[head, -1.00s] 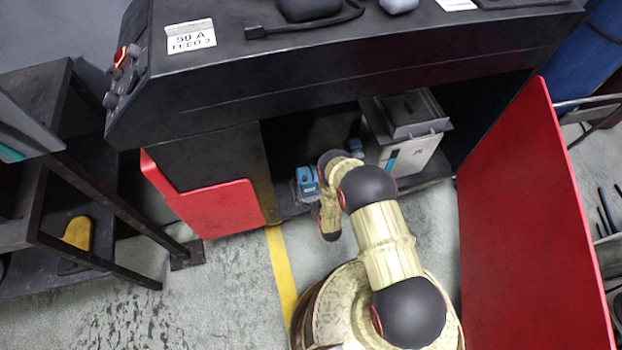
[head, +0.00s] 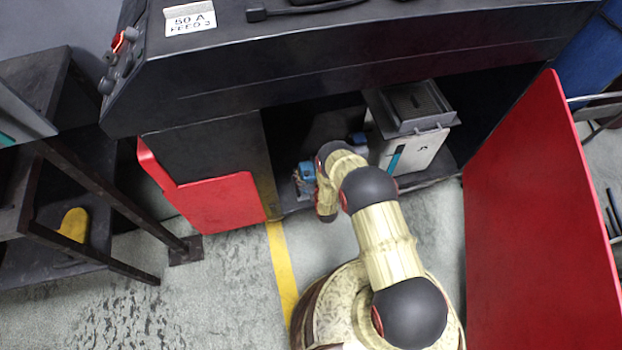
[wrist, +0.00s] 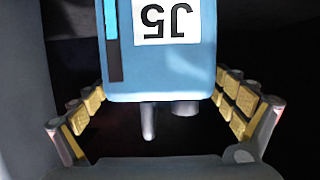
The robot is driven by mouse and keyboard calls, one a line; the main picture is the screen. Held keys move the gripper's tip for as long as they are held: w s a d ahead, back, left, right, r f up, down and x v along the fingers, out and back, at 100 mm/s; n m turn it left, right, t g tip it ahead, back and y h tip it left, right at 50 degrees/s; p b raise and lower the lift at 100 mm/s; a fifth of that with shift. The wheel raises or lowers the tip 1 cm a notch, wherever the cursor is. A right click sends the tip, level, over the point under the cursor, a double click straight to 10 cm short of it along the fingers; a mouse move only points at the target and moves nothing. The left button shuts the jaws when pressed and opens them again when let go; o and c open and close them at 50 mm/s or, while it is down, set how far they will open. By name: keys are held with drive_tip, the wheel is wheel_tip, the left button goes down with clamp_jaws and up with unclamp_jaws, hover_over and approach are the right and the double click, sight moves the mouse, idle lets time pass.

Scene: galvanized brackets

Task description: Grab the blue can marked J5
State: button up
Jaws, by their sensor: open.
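The blue can marked J5 (wrist: 160,70) fills the upper middle of the wrist view, its white label upside down there. A dark strip runs down its left side, and two grey stubs stick out of its lower end. My gripper (wrist: 160,86) is open, with a yellow-padded finger on each side of the can. I cannot tell whether the pads touch it. In the head view a blue object (head: 305,174) shows in the opening under the black machine, beside my arm. Its marking is too small to read, and my gripper is hidden there.
The black machine (head: 350,75) overhangs the opening. Red panels stand left (head: 215,203) and right (head: 535,200). A dark rack (head: 90,225) is at far left.

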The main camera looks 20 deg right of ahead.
drive_tip(key=c, duration=0.4)
drive_tip(key=c, duration=1.7)
drive_tip(key=shift+w+r, duration=0.1)
drive_tip(key=shift+r, duration=0.05)
drive_tip(key=shift+c, duration=0.3)
drive_tip(key=shift+r, duration=0.1)
